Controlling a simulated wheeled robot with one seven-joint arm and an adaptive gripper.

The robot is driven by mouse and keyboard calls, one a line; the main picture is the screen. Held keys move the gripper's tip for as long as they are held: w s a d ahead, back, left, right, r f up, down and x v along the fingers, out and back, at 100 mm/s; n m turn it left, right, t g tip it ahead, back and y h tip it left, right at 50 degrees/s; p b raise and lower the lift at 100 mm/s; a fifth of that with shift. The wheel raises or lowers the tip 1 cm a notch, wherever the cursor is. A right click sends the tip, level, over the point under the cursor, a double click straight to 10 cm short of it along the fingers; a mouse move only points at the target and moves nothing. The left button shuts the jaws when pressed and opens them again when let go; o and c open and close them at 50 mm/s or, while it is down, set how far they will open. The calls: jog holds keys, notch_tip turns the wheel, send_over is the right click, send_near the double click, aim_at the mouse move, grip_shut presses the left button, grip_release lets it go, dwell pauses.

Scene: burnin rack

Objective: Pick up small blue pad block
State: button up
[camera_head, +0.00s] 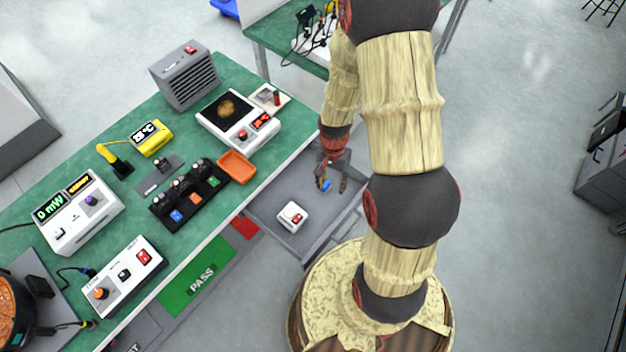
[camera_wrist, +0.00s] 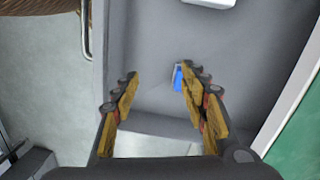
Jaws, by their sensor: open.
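The small blue pad block (camera_head: 325,185) lies in the open grey drawer (camera_head: 262,207) beside the green bench. In the wrist view the blue block (camera_wrist: 178,78) sits on the drawer floor (camera_wrist: 150,50), just left of the right fingertip and partly covered by that finger. My gripper (camera_head: 333,175) reaches down into the drawer in the head view. In the wrist view my gripper (camera_wrist: 160,85) is open, with a wide empty gap between its fingers. The block is nearer the right finger than the left; I cannot tell whether they touch.
A white box with a red switch (camera_head: 293,216) is also in the drawer; its edge shows in the wrist view (camera_wrist: 208,2). The green bench (camera_head: 215,75) carries an orange tray (camera_head: 236,167), a hotplate (camera_head: 238,122) and several instruments. Drawer walls stand close around my fingers.

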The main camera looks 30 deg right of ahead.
aim_at(326, 183)
jog(key=w+m, duration=0.1)
jog(key=w+m+t, duration=0.1)
jog(key=w, duration=0.1)
jog(key=shift+d+r, duration=0.15)
jog(key=shift+d, duration=0.25)
jog(key=shift+w+f+b, duration=0.15)
jog(key=shift+f+b, duration=0.4)
jog(key=shift+f, duration=0.75)
jog(key=shift+w+f+b, duration=0.2)
jog(key=shift+f+b, duration=0.35)
jog(key=shift+f, duration=0.7)
jog(key=shift+w+f+b, duration=0.15)
jog(key=shift+f+b, duration=0.4)
jog(key=shift+f, duration=0.75)
jog(key=shift+c, duration=1.3)
jog(key=c, duration=0.8)
jog(key=shift+o, duration=0.2)
